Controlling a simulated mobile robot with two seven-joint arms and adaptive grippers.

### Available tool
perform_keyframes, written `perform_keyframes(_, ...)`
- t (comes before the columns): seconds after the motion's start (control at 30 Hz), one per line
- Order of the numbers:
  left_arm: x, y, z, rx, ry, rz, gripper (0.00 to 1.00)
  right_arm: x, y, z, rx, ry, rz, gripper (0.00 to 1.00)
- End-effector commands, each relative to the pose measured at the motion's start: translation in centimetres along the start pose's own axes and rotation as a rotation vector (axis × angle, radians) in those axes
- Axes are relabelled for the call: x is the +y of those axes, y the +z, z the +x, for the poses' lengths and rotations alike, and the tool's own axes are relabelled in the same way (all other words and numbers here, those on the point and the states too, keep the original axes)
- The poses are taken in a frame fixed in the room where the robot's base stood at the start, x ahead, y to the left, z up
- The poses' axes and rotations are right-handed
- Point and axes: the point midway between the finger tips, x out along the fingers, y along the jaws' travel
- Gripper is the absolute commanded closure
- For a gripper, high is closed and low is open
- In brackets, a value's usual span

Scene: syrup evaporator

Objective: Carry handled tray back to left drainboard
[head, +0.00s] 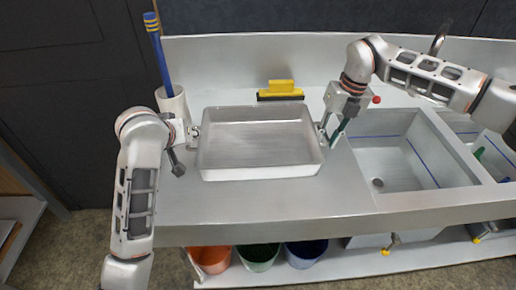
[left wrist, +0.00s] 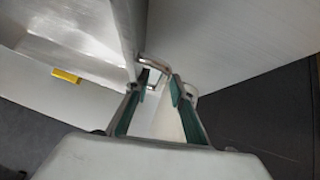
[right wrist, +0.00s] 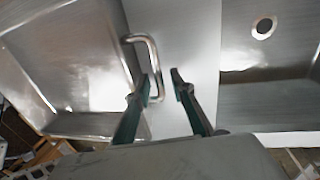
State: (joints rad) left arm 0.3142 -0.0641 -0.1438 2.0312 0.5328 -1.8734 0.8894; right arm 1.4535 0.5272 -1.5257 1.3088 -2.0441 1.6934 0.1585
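The handled tray (head: 258,141) is a shallow rectangular metal pan, standing level on the metal counter left of the sink basin. It looks empty. My left gripper (head: 186,140) is at its left end. In the left wrist view its fingers (left wrist: 158,90) are apart, with the tray's bent left handle (left wrist: 155,63) at their tips. My right gripper (head: 335,128) is at the tray's right end. In the right wrist view its fingers (right wrist: 163,82) are apart, on either side of the right handle's bar (right wrist: 153,55). Whether any finger touches a handle is unclear.
A yellow-and-black squeegee (head: 281,90) lies behind the tray. A white holder (head: 173,103) with a blue stick (head: 158,50) stands back left. The sink basin (head: 395,160) opens right of the tray. Counter (head: 260,205) in front is clear. Coloured buckets (head: 258,257) sit below.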

Motion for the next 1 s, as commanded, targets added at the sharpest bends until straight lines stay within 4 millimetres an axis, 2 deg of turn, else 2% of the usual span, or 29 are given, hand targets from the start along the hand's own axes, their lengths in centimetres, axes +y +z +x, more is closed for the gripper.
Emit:
perform_keyframes(0.3, 0.1, -0.1, -5.0, 0.003, 0.004, -0.003, 0.76, 0.0, 0.0, 0.0, 0.000, 0.000, 0.000, 0.76)
perform_keyframes(0.57, 0.0, 0.0, -6.7, 0.000, 0.001, -0.001, 0.76, 0.0, 0.0, -0.5, -0.001, 0.000, 0.000, 0.76)
perform_keyframes(0.67, 0.0, 0.0, -6.8, 0.000, 0.000, 0.000, 0.76, 0.0, 0.1, -1.6, -0.002, 0.000, 0.000, 0.76)
perform_keyframes(1.0, 0.0, 0.0, -6.7, 0.000, 0.000, 0.000, 0.76, 0.0, 0.1, -8.4, -0.004, 0.000, 0.001, 0.76)
